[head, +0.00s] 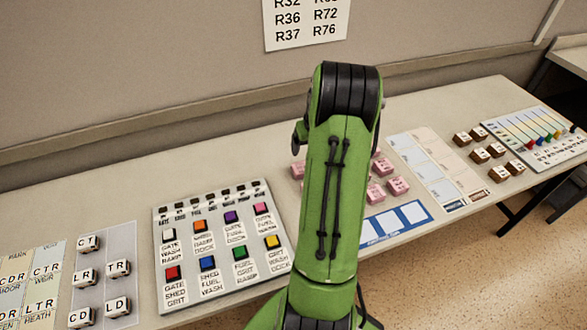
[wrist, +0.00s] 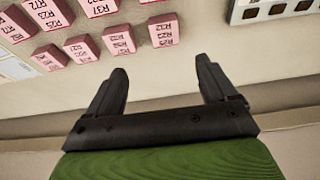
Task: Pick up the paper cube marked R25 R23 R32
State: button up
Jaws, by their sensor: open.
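The labels are too small or blurred to tell which cube is R25 R23 R32. My gripper (wrist: 162,68) is open and empty, over bare tabletop beside the cubes. In the head view my gripper is hidden behind my green arm.
A panel of coloured buttons (head: 225,278) is left of my arm. A blue-and-white card (head: 395,224) and brown cubes (head: 480,155) lie to the right, with a coloured slider board (head: 530,135) beyond. A wall with a label sheet (head: 305,25) stands behind.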

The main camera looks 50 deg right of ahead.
send_over(301, 168)
jog(key=s, duration=0.2)
notch_tip(301, 168, down, 8)
jog(key=shift+r+b, duration=0.1)
jog(key=shift+b, duration=0.3)
jog(key=x, duration=0.5)
jog(key=shift+w+a, duration=0.2)
jog(key=shift+a, duration=0.25)
jog(key=shift+w+d+f, duration=0.1)
jog(key=shift+w+f, duration=0.05)
jog(key=shift+f, duration=0.25)
jog(key=shift+r, duration=0.1)
jog(key=c, duration=1.1)
